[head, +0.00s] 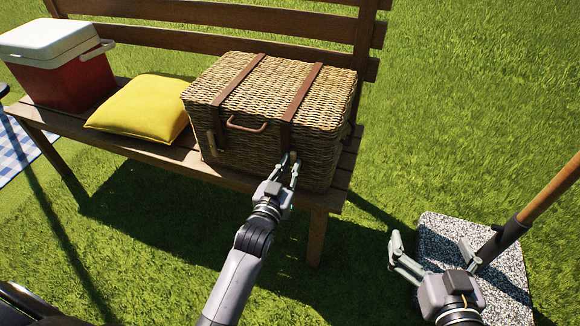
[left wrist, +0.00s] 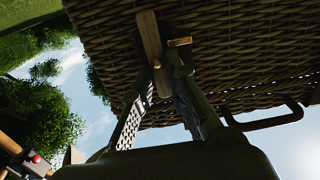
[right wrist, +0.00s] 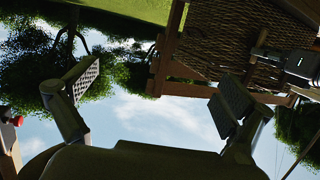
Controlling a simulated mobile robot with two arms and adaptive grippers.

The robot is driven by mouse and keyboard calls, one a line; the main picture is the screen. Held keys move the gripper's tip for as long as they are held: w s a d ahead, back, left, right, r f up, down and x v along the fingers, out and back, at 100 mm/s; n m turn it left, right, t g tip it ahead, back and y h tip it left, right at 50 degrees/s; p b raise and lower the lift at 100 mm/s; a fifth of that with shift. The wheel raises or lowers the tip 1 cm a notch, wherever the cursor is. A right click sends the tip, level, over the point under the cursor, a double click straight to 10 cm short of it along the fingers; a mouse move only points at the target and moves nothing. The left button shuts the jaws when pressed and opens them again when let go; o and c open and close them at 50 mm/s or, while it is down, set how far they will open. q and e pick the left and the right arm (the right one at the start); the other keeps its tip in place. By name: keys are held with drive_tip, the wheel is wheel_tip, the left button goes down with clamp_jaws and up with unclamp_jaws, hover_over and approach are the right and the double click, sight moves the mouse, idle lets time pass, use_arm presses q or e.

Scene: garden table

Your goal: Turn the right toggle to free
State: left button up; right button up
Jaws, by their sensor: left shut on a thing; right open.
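The wicker basket (head: 255,95) stands shut on the bench, with two brown leather straps over its lid. My left gripper (head: 290,160) is at its front face, by the lower end of the right strap. In the left wrist view, the gripper's fingers close on one end of the right toggle (left wrist: 150,38), a wooden bar, with a small brass piece (left wrist: 180,41) beside it. In the head view the fingers mostly hide this toggle. The left toggle (head: 211,141) hangs on the front at the left strap. My right gripper (head: 432,246) is open and empty, low at the right.
A yellow cushion (head: 143,107) and a red cooler (head: 62,78) stand on the bench (head: 178,150) left of the basket. The brown basket handle (head: 246,127) sits between the straps. A speckled stone base (head: 505,278) with a wooden pole (head: 550,190) stands by my right gripper.

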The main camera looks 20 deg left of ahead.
use_arm(q)
clamp_jaws()
drive_tip(key=shift+n+p, duration=0.5)
drive_tip(key=shift+p, duration=0.3)
use_arm(e)
drive_tip(key=s+d+f+g+h, duration=0.1)
drive_tip(key=s+d+f+g, duration=0.1)
drive_tip(key=f, duration=0.4)
drive_tip(key=shift+s+g, duration=0.9)
drive_tip(key=shift+g, duration=0.2)
use_arm(q)
drive_tip(key=o, duration=0.7)
unclamp_jaws()
drive_tip(key=shift+a, duration=0.1)
